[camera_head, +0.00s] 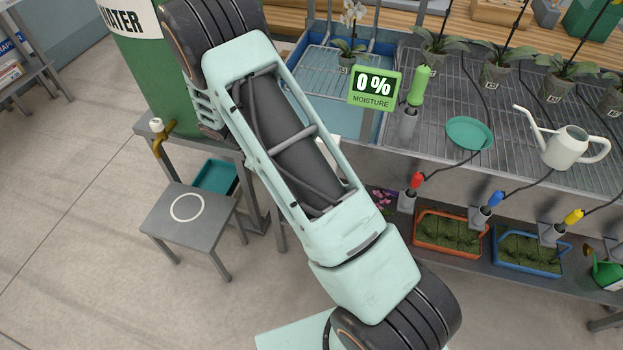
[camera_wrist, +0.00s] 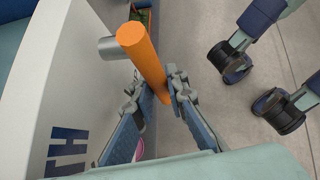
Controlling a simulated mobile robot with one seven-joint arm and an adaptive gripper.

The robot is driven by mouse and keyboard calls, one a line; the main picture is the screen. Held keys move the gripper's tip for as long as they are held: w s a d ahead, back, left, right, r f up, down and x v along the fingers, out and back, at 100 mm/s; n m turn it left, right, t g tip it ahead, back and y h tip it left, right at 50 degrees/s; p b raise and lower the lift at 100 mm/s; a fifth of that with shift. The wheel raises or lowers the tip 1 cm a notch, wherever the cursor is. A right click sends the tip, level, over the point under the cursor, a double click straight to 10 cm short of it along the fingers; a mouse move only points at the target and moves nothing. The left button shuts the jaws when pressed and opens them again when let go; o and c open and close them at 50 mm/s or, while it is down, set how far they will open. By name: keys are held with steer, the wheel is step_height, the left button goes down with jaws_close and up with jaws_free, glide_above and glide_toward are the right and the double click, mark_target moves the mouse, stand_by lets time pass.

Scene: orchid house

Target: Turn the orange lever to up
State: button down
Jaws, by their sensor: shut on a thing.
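The orange lever (camera_wrist: 143,52) shows in the wrist view as a thick orange rod, running from the top middle down between my gripper's fingers. A grey metal stub (camera_wrist: 113,47) sits beside its upper part. My gripper (camera_wrist: 164,92) is shut on the lower part of the lever, with one finger on each side. In the head view, neither the lever nor my gripper's fingers can be seen.
A white panel (camera_wrist: 70,85) with dark lettering stands close on the left in the wrist view. Floor at left is clear.

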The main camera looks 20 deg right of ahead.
steer(key=c, duration=1.9)
jaws_free()
steer(key=shift+s+d, duration=0.1)
steer(key=shift+d, duration=0.05)
steer(key=v, duration=1.2)
